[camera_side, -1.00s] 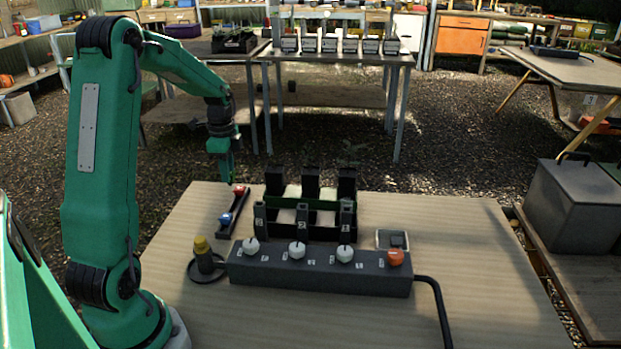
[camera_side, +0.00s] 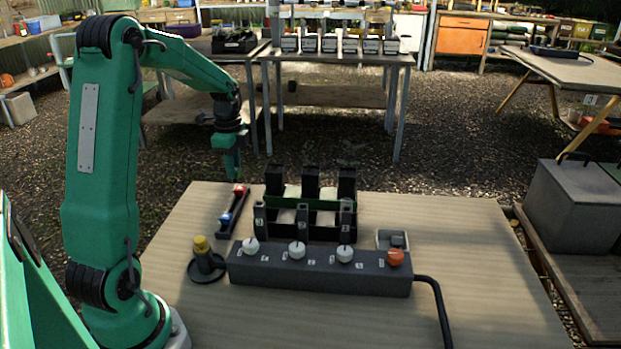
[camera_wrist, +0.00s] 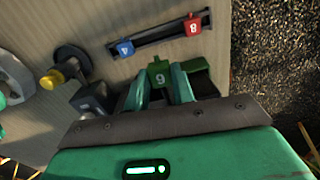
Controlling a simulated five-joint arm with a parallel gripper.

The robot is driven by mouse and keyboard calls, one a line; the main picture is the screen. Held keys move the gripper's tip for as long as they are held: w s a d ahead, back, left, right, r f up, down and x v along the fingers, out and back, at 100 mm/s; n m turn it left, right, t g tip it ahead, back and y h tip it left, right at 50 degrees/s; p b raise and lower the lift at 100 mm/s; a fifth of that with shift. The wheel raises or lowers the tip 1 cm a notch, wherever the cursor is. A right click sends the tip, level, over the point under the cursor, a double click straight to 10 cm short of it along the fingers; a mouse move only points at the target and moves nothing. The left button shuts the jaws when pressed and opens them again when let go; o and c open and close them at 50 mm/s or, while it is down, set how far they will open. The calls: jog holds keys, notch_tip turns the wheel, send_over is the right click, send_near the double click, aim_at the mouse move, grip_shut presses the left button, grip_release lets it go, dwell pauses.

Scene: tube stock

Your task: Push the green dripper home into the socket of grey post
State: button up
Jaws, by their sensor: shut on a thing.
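My gripper (camera_side: 231,172) hangs above the far left corner of the table in the side view. In the wrist view its fingers (camera_wrist: 165,85) are shut on the green dripper (camera_wrist: 158,72), a small block with a number on top. In the side view the dripper cannot be told apart from the green fingers. Several grey posts with numbered faces, including this grey post (camera_side: 303,218), stand along the front of a dark rack. Their sockets are too small to make out. A grey block (camera_wrist: 92,98) at the left of the wrist view may be one post.
A black rail (camera_side: 231,212) with a red block (camera_wrist: 193,24) and a blue block (camera_wrist: 125,47) lies left of the rack. A yellow-topped stand (camera_side: 203,258) and a dark knob box (camera_side: 320,273) stand in front.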

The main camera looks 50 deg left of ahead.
jog(key=w+d+r+m, duration=0.2)
jog(key=w+d+m, duration=0.2)
jog(key=d, duration=0.5)
jog(key=w+d+r+m, duration=0.2)
jog(key=w+d+m, duration=0.2)
jog(key=d+m, duration=0.3)
jog(key=w+d+r+m, duration=0.2)
jog(key=w+d+m, duration=0.2)
jog(key=d, duration=0.9)
jog(key=shift+w+d+m, duration=0.15)
jog(key=shift+w+m, duration=0.1)
jog(key=shift+m, duration=0.75)
jog(key=shift+f, duration=0.15)
jog(key=shift+f, duration=2.05)
jog(key=shift+f, duration=0.35)
jog(key=o, duration=1)
jog(key=shift+o, duration=0.2)
jog(key=shift+r, duration=0.1)
notch_tip(320, 180, up, 8)
jog(key=shift+f, duration=0.2)
